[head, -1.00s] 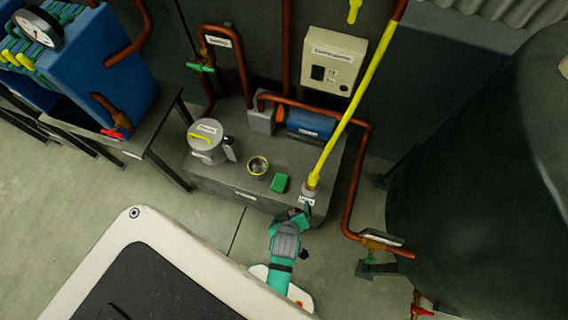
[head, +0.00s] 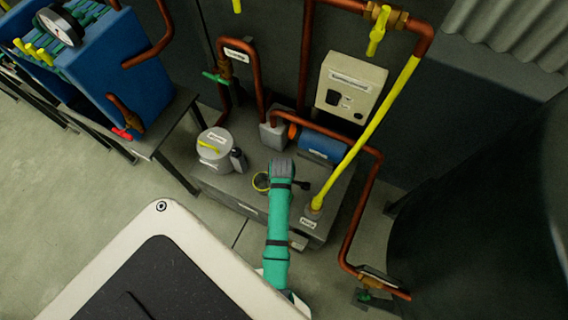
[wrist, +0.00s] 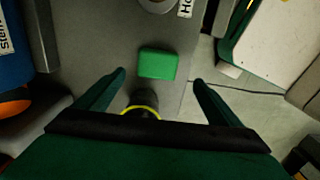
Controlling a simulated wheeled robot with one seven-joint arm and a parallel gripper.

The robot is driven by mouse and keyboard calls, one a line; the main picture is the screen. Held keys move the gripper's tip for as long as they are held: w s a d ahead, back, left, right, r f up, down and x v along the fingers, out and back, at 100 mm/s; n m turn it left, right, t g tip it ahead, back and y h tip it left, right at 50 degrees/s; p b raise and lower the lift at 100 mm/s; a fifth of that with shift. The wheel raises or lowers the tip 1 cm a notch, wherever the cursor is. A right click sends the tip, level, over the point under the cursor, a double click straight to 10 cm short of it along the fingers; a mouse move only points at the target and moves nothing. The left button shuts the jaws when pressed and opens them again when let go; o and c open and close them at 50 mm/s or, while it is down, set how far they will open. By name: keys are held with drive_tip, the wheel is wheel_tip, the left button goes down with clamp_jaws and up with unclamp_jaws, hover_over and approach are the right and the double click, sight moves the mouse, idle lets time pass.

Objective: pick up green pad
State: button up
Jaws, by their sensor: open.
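The green pad (wrist: 158,64) lies flat on the grey bench top (wrist: 92,40) in the wrist view, a little beyond my fingertips. My gripper (wrist: 160,78) is open and empty, with one dark green finger on each side and the pad between and ahead of them. In the head view my green arm (head: 278,225) reaches over the bench and hides the pad. A round cup with a yellow rim (wrist: 140,110) stands near the pad, partly hidden by my gripper in the wrist view.
A lidded grey pot (head: 213,150) stands at the bench's left. A blue motor (head: 322,146), copper pipes (head: 372,200) and a yellow pipe (head: 365,130) bound the back and right. A control box (head: 350,88) hangs behind.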

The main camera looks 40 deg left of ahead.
drive_tip(key=shift+w+f, duration=0.15)
drive_tip(key=shift+f, duration=1.7)
drive_tip(key=shift+w+f, duration=0.15)
drive_tip(key=shift+f, duration=1.7)
drive_tip(key=c, duration=1.1)
